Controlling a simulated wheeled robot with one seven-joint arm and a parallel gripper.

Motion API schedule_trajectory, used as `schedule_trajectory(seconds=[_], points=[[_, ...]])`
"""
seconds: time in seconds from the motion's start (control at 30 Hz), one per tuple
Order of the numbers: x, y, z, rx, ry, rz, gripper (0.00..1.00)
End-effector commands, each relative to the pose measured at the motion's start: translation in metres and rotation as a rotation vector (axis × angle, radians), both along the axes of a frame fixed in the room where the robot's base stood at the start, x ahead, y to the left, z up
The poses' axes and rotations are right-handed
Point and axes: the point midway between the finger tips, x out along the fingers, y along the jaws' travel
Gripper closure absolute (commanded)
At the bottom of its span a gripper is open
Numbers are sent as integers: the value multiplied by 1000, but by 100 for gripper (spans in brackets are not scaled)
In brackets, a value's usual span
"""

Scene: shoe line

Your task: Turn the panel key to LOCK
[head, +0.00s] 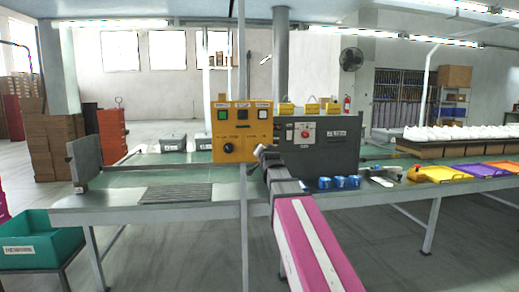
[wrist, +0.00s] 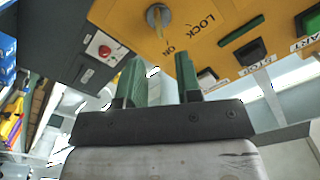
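The yellow control panel (head: 257,142) stands upright over the table in the head view and fills the top of the wrist view (wrist: 215,25). Its round grey key switch (wrist: 158,14) is at the top of the wrist view, beside the printed words LOCK and ON. In the head view my gripper (head: 262,152) is at the panel's lower right.
Right of the yellow panel is a dark grey box (head: 335,145) with a red knob (head: 305,134). Green and dark buttons (wrist: 254,51) marked START and STOP sit on the panel. Blue rolls (head: 340,182) and coloured trays (head: 443,173) lie on the table to the right.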

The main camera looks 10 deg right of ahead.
Motion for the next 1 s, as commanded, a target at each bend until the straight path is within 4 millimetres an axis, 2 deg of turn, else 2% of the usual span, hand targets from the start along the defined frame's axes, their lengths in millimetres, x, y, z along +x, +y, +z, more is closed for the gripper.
schedule_trajectory(seconds=[0.03, 0.2, 0.4, 0.53, 0.77, 0.8, 0.87, 0.9, 1.0], points=[[13, 0, 1, 0, 0, 0, 68], [45, 0, 1, -1, 0, 0, 68], [73, 0, 0, -1, 1, 1, 68], [79, 0, 0, -1, 1, 1, 68], [79, 0, -1, -1, 1, 1, 68], [79, 0, -1, -1, 1, 0, 75], [79, 0, 0, -1, 1, 0, 94], [79, 0, 0, -1, 1, 0, 100], [79, 0, 0, -1, 1, 0, 100]])
